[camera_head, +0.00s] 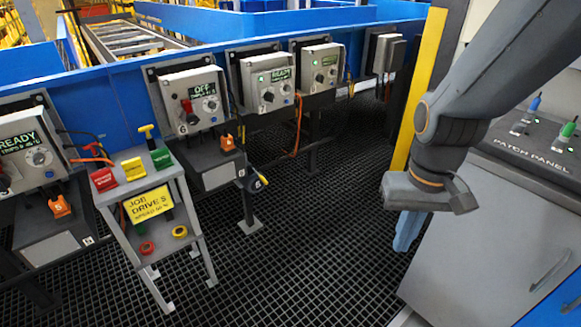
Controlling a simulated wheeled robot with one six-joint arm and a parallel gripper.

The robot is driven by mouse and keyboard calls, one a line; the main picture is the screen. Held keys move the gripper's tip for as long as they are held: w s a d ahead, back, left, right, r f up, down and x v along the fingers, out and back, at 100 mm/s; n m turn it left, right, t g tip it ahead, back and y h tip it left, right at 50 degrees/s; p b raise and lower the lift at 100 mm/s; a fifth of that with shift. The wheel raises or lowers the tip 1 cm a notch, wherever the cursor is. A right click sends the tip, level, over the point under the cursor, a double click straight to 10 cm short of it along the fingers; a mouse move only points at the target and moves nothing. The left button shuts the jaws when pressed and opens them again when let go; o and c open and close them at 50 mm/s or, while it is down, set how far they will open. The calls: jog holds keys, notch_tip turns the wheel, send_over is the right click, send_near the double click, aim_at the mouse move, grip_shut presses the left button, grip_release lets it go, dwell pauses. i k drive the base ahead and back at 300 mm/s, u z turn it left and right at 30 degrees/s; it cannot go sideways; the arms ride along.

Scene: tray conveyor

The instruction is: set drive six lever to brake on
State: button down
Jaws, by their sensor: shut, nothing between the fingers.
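The drive box marked with what looks like a 6 (207,92) hangs on the blue rail left of centre, with a display reading OFF. A red handle (188,109) is on its left side. A dark lower unit (207,160) below it carries an orange lever (227,143). I cannot read a brake marking or tell either handle's setting. My gripper (406,232) hangs at the right with blue fingers pointing down, shut and empty. It is well to the right of the drive box and touches none of it.
A grey stand (188,215) with coloured blocks and a yellow job card (148,204) stands left of the drive's lower unit. More drive boxes (268,80) line the rail. A patch panel cabinet (480,240) is at the right. Dark grid floor (310,230) between is clear.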

aim_at(260, 177)
jog(key=u, duration=0.1)
jog(key=i, duration=0.7)
jog(key=u, duration=0.75)
jog(key=i, duration=0.5)
jog(key=u, duration=0.5)
